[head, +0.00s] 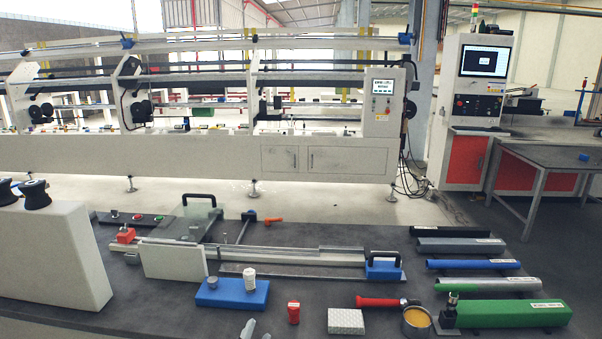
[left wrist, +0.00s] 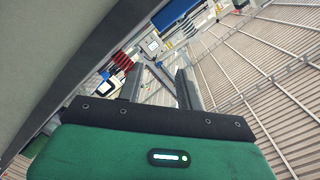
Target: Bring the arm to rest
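Only the grey fingertips of my left gripper (head: 255,331) show, at the bottom edge of the head view, in front of the table's near side. In the left wrist view my left gripper (left wrist: 161,88) has its two fingers apart with nothing held between them. The rest of the left arm is out of the head view. My right gripper shows in neither view.
A white box-shaped stand (head: 50,255) rises at left.

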